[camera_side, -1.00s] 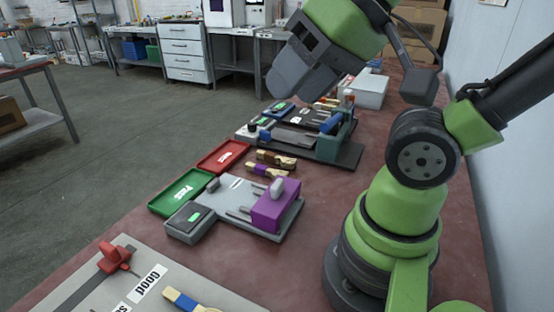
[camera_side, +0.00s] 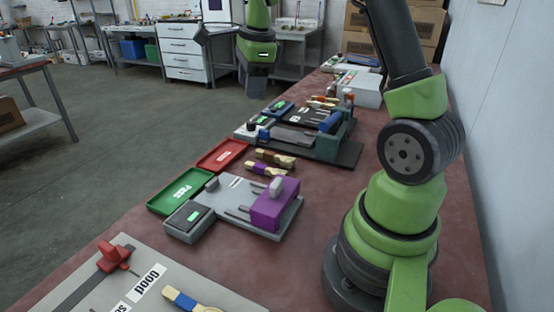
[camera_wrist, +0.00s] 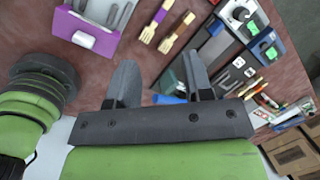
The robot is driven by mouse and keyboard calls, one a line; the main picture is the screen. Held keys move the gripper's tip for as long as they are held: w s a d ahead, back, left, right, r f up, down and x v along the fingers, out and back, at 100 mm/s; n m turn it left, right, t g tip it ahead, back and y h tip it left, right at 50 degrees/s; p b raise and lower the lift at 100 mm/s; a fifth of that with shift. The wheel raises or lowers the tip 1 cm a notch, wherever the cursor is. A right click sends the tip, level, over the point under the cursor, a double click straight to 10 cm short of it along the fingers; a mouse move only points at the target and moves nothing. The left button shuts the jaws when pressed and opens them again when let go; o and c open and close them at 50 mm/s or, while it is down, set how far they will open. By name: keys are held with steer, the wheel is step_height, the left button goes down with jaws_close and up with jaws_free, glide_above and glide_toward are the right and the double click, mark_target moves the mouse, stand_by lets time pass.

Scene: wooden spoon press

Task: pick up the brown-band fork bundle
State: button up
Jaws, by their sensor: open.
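The brown-band fork bundle (camera_side: 276,158) lies flat on the red-brown bench, between the two machines in the side view. It also shows in the wrist view (camera_wrist: 178,33), ahead of my fingers, with its pale tines toward me. A purple-band bundle (camera_side: 266,170) lies close beside it on the near side, and it shows to the left in the wrist view (camera_wrist: 155,22). My gripper (camera_wrist: 160,82) is open, with nothing between its two grey fingers. In the side view my gripper (camera_side: 256,80) hangs high and apart from the bundles, its fingertips unclear.
The purple press (camera_side: 275,205) stands nearer the camera, and the teal press (camera_side: 334,138) stands beyond. Green (camera_side: 180,191) and red (camera_side: 222,155) trays lie left. A blue-band bundle (camera_side: 184,300) lies on the grey board in front. A white box (camera_side: 362,90) stands at the back.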

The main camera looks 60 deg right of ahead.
steer(key=d+f+m+g, duration=0.2)
steer(key=d+f+m, duration=0.8)
steer(key=f, duration=0.2)
glide_above(274, 154)
steer(key=f, duration=0.5)
steer(key=shift+s+d, duration=0.2)
steer(key=shift+s, duration=0.05)
steer(key=f, duration=0.5)
steer(key=shift+w+a+f, duration=0.2)
steer(key=shift+f, duration=0.1)
steer(key=shift+c, duration=0.5)
jaws_close()
